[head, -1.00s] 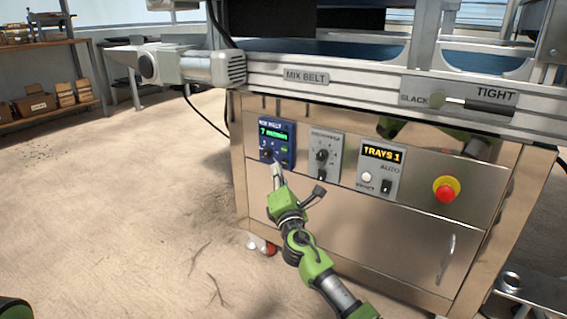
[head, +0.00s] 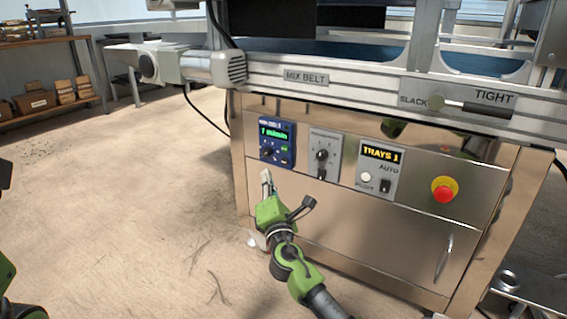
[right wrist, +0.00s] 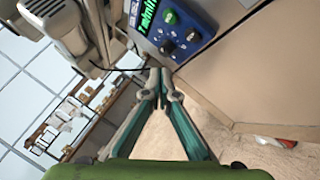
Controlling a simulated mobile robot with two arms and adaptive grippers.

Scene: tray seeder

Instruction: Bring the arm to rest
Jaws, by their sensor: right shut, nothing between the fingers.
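My right gripper (head: 266,176) is in front of the steel cabinet, just below the blue mix belt control box (head: 277,143). In the head view it points up and is apart from the box. In the right wrist view its fingers (right wrist: 159,78) meet at the tips with nothing between them. The blue box (right wrist: 185,25) shows there beyond the fingertips, with its green display, green button and dark knobs. My left gripper is not seen; only green and dark parts of my own body show at the left edge of the head view.
On the cabinet front (head: 370,225) are a grey knob panel (head: 323,155), a TRAYS panel (head: 378,168) and a red stop button (head: 444,189). A door handle (head: 444,259) is at lower right. A motor (head: 213,67) juts out above. The floor (head: 130,190) to the left is clear.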

